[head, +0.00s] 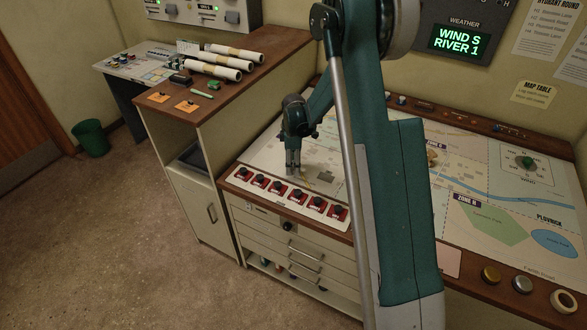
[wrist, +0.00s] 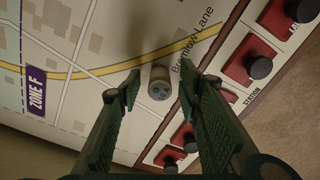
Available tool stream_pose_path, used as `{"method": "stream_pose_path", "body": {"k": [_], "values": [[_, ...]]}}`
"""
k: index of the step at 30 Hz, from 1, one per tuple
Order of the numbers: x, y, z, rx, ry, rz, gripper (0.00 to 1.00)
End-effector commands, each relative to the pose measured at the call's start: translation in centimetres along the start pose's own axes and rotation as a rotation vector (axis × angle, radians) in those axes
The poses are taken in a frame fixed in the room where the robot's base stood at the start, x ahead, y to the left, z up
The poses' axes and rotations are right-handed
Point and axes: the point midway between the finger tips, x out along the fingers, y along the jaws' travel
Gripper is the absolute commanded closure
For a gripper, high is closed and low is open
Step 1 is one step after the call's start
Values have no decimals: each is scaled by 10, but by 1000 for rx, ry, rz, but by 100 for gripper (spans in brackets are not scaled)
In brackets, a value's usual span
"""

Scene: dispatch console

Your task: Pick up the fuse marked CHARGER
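My gripper (head: 293,168) points down over the map table, close to its front-left edge. In the wrist view my gripper (wrist: 160,92) is open, with a gap on each side of a small pale grey cylinder (wrist: 159,78) between its fingertips. The cylinder lies or stands on the map beside the words "Bremlow Lane" and has dark marks on its end. It may be a fuse, but I cannot read CHARGER on it. In the head view I cannot make it out clearly beside the fingers.
A row of red blocks with black knobs (head: 291,193) runs along the table's front edge; one label reads STATION in the wrist view. The map table (head: 480,200) extends right. A wooden-topped cabinet (head: 225,100) with rolled papers (head: 215,70) stands left.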

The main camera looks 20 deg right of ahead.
Motion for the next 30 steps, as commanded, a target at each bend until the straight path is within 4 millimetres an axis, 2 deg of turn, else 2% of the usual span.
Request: {"method": "stream_pose_path", "body": {"k": [7, 24, 30], "values": [[16, 0, 0, 0, 0, 0, 65], [16, 0, 0, 0, 0, 0, 65], [16, 0, 0, 0, 0, 0, 91]]}}
